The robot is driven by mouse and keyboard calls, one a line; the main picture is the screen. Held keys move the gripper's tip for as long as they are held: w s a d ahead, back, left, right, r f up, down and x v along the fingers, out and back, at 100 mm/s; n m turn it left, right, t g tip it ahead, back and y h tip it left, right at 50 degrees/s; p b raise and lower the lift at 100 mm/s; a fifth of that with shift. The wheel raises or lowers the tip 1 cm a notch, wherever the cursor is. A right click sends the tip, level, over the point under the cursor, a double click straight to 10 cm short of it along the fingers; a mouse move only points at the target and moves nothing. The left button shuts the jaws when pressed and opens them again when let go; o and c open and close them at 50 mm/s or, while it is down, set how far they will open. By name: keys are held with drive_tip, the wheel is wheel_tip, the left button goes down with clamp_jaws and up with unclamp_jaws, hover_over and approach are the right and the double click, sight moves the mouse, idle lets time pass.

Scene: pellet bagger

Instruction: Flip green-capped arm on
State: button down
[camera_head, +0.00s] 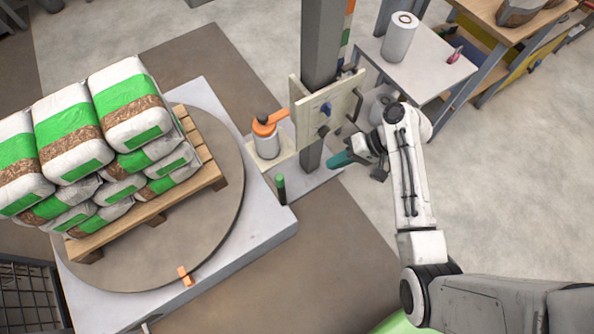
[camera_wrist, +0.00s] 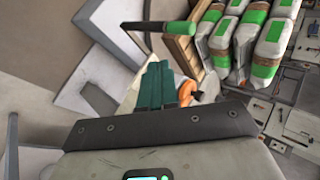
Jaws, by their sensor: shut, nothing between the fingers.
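The green-capped arm (camera_head: 281,190) is a short dark rod with a green end. In the head view it stands up at the right edge of the grey turntable base. In the wrist view the green-capped arm (camera_wrist: 160,26) lies across the top of the picture, its green end to the right. My gripper (camera_head: 340,159) has teal fingers and is shut and empty. It is to the right of the arm and apart from it, near the column. In the wrist view my gripper (camera_wrist: 158,70) points up the picture, below the rod with a gap between.
A grey column (camera_head: 322,45) carries a pale panel (camera_head: 330,110) with a blue knob and dark handles close to my gripper. An orange-topped canister (camera_head: 266,142) stands left of it. A pallet (camera_head: 150,215) of bags sits on the round turntable (camera_head: 225,140). A side table (camera_head: 420,65) holds a white roll.

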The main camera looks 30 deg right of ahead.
drive_tip(key=a+r+b+x, duration=0.1)
drive_tip(key=r+x, duration=0.1)
drive_tip(key=x, duration=1.1)
drive_tip(key=shift+w+a, duration=0.3)
drive_tip(key=shift+w, duration=0.1)
drive_tip(key=shift+a+r, duration=0.1)
